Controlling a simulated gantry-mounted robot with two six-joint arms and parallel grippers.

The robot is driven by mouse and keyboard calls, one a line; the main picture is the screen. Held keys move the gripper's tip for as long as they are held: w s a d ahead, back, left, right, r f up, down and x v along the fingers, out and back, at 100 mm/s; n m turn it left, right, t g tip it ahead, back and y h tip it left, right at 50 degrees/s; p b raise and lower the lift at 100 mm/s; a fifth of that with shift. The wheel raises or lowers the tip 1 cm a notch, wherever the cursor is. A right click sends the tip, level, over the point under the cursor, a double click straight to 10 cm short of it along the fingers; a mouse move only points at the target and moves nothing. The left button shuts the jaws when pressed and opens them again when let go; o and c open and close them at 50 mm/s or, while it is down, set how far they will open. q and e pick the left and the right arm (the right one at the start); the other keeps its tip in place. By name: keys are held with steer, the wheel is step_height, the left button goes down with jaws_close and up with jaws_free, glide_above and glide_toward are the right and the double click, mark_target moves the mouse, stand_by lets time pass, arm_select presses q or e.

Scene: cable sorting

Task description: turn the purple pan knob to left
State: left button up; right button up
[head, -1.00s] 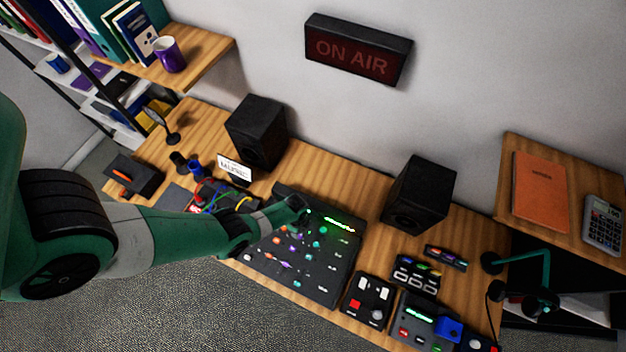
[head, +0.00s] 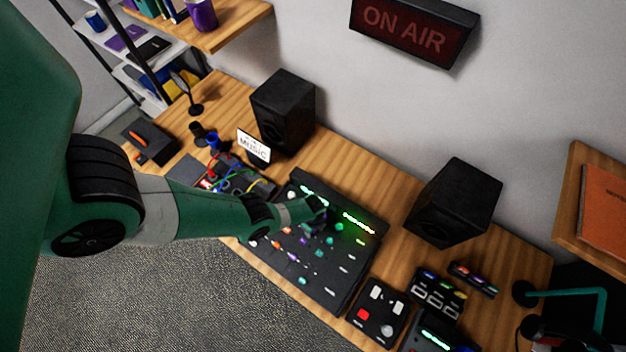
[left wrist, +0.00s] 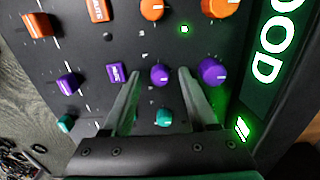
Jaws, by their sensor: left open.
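The mixer panel (head: 310,265) lies on the desk with rows of coloured controls. In the left wrist view, a small round purple knob (left wrist: 160,74) with a white mark sits between the two fingertips of my left gripper (left wrist: 157,78). The fingers are open, one on each side of it, and a gap shows on both sides. A larger purple knob (left wrist: 212,71) is just right of the right finger. A purple button (left wrist: 115,72) is left of the left finger. In the head view my left gripper (head: 328,215) is over the mixer's upper part, its fingertips hard to make out. My right gripper is out of view.
Orange knobs (left wrist: 152,9) lie above the purple row, and a green knob (left wrist: 164,117) is below, between the fingers. A purple fader (left wrist: 67,84) is at left. Black speakers (head: 283,112) stand behind the mixer. A red-buttoned box (head: 377,312) is to its right.

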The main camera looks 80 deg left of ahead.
arm_select(q)
jaws_close()
steer(key=shift+n, duration=0.3)
steer(key=n, duration=0.3)
steer(key=n+b, duration=0.1)
steer(key=n, duration=0.3)
steer(key=shift+n, duration=0.4)
steer(key=n, duration=0.4)
steer(key=shift+n, duration=0.3)
steer(key=n, duration=0.4)
steer(key=shift+n, duration=0.4)
